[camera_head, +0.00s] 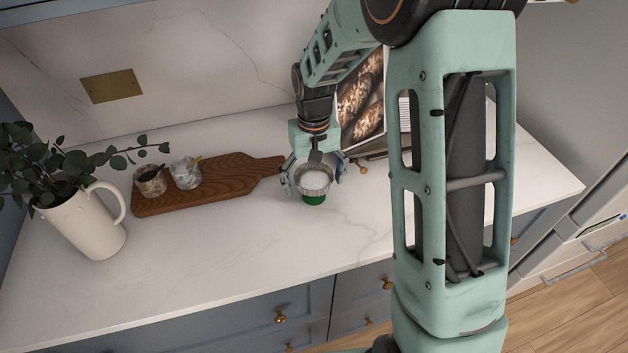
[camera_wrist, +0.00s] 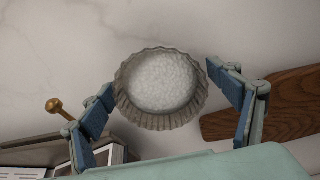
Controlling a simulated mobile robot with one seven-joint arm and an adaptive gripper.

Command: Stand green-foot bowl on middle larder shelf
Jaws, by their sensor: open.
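The green-foot bowl (camera_head: 313,181) stands upright on the white marble counter, with a fluted grey rim and a green foot. My gripper (camera_head: 314,180) is open around the bowl, one finger on each side. The larder shelf cannot be made out in either view.
A wooden board (camera_head: 215,187) with two small jars (camera_head: 186,172) lies left of the bowl. A white jug with leafy stems (camera_head: 88,222) stands further left. A picture of loaves (camera_head: 360,105) stands behind my gripper. The counter's front is clear.

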